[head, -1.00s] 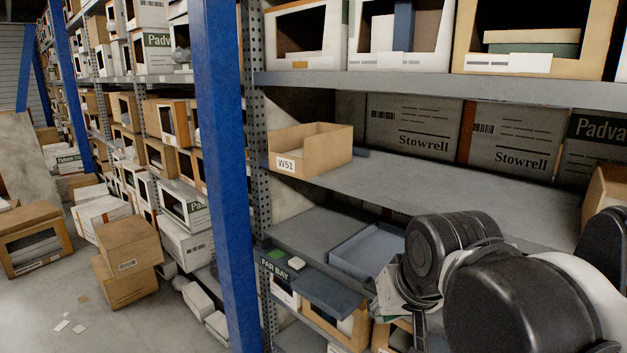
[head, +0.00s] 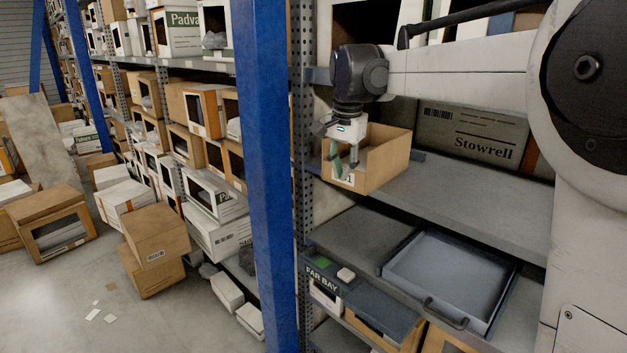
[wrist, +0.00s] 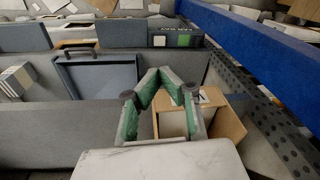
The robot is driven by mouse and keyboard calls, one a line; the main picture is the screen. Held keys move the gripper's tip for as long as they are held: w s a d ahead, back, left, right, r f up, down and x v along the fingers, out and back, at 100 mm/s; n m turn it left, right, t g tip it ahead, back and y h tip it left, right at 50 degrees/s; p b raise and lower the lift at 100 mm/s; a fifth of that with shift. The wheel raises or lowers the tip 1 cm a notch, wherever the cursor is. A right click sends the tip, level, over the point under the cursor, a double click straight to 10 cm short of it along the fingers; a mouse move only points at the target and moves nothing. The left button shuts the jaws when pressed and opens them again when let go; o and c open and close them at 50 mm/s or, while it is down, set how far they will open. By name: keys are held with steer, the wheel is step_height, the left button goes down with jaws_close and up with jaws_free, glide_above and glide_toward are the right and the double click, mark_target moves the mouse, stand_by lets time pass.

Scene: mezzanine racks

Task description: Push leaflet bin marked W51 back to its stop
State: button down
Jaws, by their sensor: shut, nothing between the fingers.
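The leaflet bin (head: 388,160) is an open tan cardboard bin at the left end of the middle shelf in the head view. Its white front label (head: 346,177) is partly covered by my fingers; only the last "1" reads clearly. In the wrist view the bin (wrist: 229,122) is just right of and below my fingers. My gripper (head: 343,168) points down at the bin's front, empty, with its green-padded fingers closed together at the tips, as the wrist view shows (wrist: 158,74). I cannot tell whether the fingers touch the bin.
A perforated grey post and blue upright (head: 268,180) stand close left of the bin. The shelf (head: 460,200) right of the bin is clear, with Stowrell cartons (head: 465,135) behind. Below are a grey tray (head: 450,275) and the FAR BAY sign (head: 321,277).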

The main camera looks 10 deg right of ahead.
mark_target(346, 184)
steer(key=w+m+g+p, duration=0.1)
steer(key=w+m+p, duration=0.1)
steer(key=w, duration=0.5)
steer(key=w+d+f+p, duration=0.2)
steer(key=w+f, duration=0.2)
steer(key=f, duration=0.6)
steer(key=shift+d+f+g, duration=0.2)
steer(key=shift+f+g, duration=0.05)
steer(key=shift+g, duration=0.05)
steer(key=shift+w+d, duration=0.9)
steer(key=shift+d, duration=0.3)
